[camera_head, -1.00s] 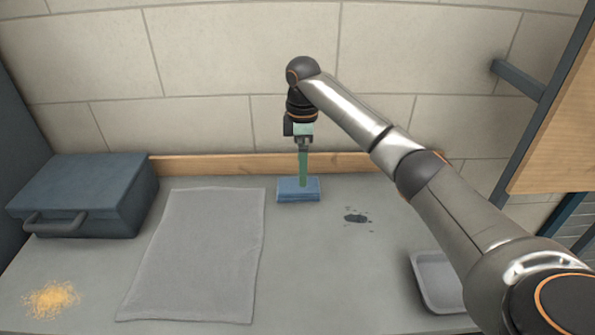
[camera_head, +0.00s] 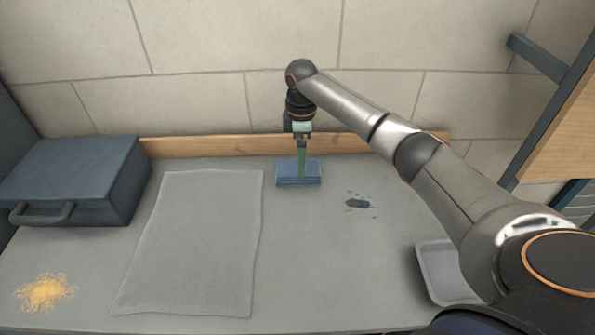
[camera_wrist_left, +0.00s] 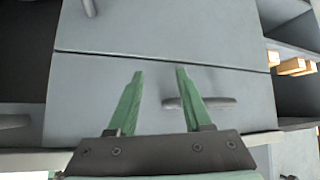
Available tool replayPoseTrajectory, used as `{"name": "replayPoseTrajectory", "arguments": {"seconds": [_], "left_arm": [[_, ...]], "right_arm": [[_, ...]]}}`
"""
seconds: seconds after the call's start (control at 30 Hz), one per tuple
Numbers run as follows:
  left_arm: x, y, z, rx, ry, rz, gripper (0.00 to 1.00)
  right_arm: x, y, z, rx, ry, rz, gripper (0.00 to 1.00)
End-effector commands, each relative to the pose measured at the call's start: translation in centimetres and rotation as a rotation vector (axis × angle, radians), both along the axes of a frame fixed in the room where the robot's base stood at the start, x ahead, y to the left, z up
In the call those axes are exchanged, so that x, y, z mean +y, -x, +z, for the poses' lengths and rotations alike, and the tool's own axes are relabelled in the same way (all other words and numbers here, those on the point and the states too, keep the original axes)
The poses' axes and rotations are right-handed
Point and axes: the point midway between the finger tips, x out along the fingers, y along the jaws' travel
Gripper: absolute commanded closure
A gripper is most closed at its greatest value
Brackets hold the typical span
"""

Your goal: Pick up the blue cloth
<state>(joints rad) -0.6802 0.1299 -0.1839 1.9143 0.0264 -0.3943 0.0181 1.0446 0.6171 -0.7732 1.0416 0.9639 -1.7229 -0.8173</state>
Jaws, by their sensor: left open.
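The blue cloth (camera_head: 286,174) is a small folded stack on the grey bench, near its back edge, in the head view. My right gripper (camera_head: 301,174) points down over it from above, its green fingers seen edge-on in front of the cloth. Whether the fingers touch the cloth or how far apart they are cannot be told. My left gripper (camera_wrist_left: 159,75) is open and empty in the left wrist view, its two green fingers apart before a grey cabinet front (camera_wrist_left: 160,70) with a dark handle.
A grey mat (camera_head: 198,240) lies left of the cloth, with a dark blue case (camera_head: 75,180) beyond it. Yellow shavings (camera_head: 45,292) lie at front left. A dark stain (camera_head: 358,203) and a grey tray (camera_head: 436,272) are to the right. A wooden strip (camera_head: 210,148) edges the wall.

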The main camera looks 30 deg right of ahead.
Motion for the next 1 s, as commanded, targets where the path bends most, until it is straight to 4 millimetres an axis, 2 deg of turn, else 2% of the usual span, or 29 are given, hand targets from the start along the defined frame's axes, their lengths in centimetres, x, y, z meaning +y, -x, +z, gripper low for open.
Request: {"name": "replayPoseTrajectory", "arguments": {"seconds": [0.3, 0.6, 1.0], "left_arm": [[0.0, 0.0, 0.5, 0.001, -0.001, -0.001, 0.5], [0.0, 0.0, 0.5, 0.001, -0.002, -0.001, 0.5], [0.0, 0.0, 0.5, 0.0, -0.001, -0.001, 0.5]], "right_arm": [[-0.2, -0.1, -4.4, 0.003, 0.001, 0.0, 0.0], [-0.2, -0.1, -4.9, 0.001, 0.0, 0.001, 0.0], [-0.2, -0.1, -4.9, 0.001, 0.001, 0.001, 0.44]]}}
